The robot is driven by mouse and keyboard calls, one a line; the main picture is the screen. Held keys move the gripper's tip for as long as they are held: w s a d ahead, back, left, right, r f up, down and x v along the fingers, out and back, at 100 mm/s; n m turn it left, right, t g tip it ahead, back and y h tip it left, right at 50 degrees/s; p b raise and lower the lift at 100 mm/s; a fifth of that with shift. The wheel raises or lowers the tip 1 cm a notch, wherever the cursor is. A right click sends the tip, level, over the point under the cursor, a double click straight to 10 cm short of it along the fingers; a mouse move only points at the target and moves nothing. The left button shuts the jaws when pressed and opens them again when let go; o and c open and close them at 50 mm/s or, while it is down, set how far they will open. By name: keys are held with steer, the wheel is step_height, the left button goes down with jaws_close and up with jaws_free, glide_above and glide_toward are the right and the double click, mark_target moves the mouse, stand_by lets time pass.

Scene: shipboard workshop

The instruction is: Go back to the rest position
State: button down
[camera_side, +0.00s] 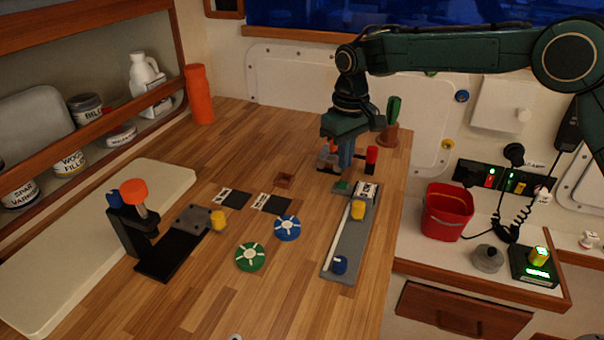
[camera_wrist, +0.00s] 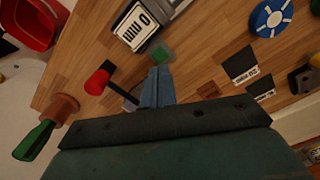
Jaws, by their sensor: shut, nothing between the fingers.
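My gripper (camera_side: 345,166) is over the far right part of the wooden workbench (camera_side: 185,290), pointing down with its fingers together and nothing between them. In the wrist view the closed blue-grey fingers (camera_wrist: 158,78) show near the middle. Just beyond their tips is a small green square (camera_wrist: 160,52); in the side view it lies below the fingers (camera_side: 342,187). A red-ended tool (camera_side: 371,158) stands close beside the fingers, and its red end shows left of them in the wrist view (camera_wrist: 97,82). How high the fingertips are above the bench is hard to tell.
A grey strip (camera_side: 345,238) holds yellow and blue pieces and a labelled block (camera_side: 367,191). Green (camera_side: 250,257) and blue (camera_side: 287,228) discs lie mid-bench. A black fixture (camera_side: 167,257) stands left. A brown holder with a green handle (camera_side: 390,128) stands behind; a red bucket (camera_side: 447,211) is right.

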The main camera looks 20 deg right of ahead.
steer(key=shift+r, duration=0.1)
steer(key=s+d+r+m+t, duration=0.1)
steer(key=s+d+r, duration=0.4)
steer(key=s+r, duration=0.25)
steer(key=s+d+r+t, duration=0.2)
steer(key=s+d+r, duration=0.45)
steer(key=s, duration=0.25)
steer(key=s+d+f+m+t, duration=0.1)
steer(key=s+d, duration=0.1)
steer(key=s, duration=0.8)
steer(key=s+d+f+m+t, duration=0.1)
steer(key=s+d, duration=0.1)
steer(key=s, duration=0.8)
steer(key=shift+s+d+f+t, duration=0.2)
steer(key=shift+s+d+t, duration=0.1)
steer(key=shift+s, duration=0.05)
